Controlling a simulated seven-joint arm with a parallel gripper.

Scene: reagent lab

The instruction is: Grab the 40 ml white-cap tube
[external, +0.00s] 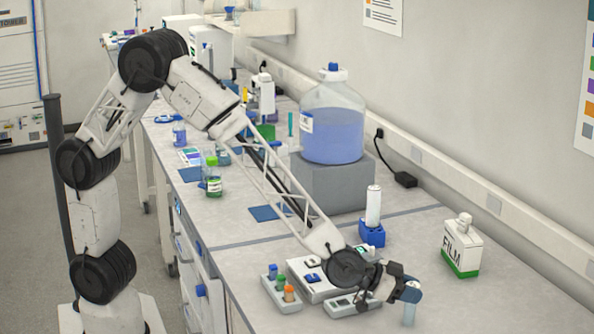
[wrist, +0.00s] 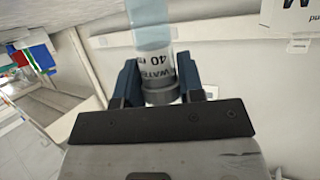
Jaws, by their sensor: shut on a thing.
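A tube with pale blue liquid (external: 409,314) hangs below my gripper (external: 408,292) at the front of the bench in the external view. In the wrist view its white label (wrist: 156,60) reads "WATER" and "40", and its cap (wrist: 161,92) looks pale grey-white in the shade. My gripper (wrist: 160,80) is shut on the tube at the cap end, one dark blue finger on each side. The tube's far end runs out of the wrist view. Whether its bottom touches the bench cannot be told.
A small rack (external: 284,302) holds tubes with blue, green and orange caps left of my gripper. A white device (external: 318,290) and a small grey device (external: 343,309) sit close by. A blue holder (external: 372,238) with a white bottle and a FILM bottle (external: 461,248) stand behind.

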